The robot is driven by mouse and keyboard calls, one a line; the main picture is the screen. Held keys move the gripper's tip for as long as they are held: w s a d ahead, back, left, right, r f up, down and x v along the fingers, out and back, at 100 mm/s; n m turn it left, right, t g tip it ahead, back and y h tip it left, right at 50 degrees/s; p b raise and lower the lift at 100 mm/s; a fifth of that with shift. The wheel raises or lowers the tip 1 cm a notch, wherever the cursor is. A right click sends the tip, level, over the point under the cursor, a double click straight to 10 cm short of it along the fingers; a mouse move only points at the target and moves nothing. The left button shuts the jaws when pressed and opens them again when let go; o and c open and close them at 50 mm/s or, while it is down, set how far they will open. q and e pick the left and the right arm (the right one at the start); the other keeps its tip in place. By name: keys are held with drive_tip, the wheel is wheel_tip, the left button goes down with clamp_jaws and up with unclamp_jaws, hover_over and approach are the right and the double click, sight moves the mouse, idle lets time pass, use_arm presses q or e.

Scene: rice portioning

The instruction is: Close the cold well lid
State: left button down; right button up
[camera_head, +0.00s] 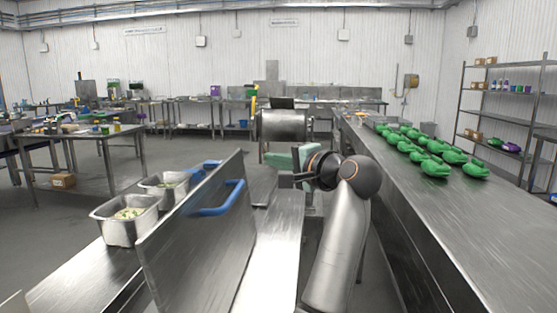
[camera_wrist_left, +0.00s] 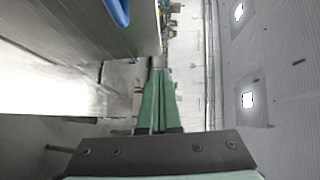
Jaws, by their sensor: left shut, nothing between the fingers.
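The cold well lid (camera_head: 200,252) is a brushed metal panel standing up on edge, slightly tilted, at the lower left of the head view. Its blue handle (camera_head: 220,200) is on the face toward my arm. My left gripper (camera_head: 276,159) is to the right of the lid, beyond the handle and apart from it. Its green fingers are together and empty in the left wrist view (camera_wrist_left: 158,82). The blue handle shows at the top of that view (camera_wrist_left: 118,11), left of the fingers. My right gripper is in neither view.
Two metal pans, a near one (camera_head: 109,230) with pale food and a farther one (camera_head: 158,196), stand left of the lid. A long metal counter (camera_head: 455,225) with several green bundles runs along the right. A metal shelf rack (camera_head: 507,117) stands beyond it. Open floor lies at left.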

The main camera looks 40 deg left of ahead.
sight(234, 156)
use_arm(q)
drive_tip(key=a, duration=0.5)
drive_tip(key=a+f, duration=0.1)
drive_tip(key=a, duration=0.2)
drive_tip(key=shift+s+a+p, duration=0.2)
drive_tip(key=shift+a+p, duration=0.1)
drive_tip(key=shift+a, duration=0.05)
drive_tip(key=shift+a, duration=0.1)
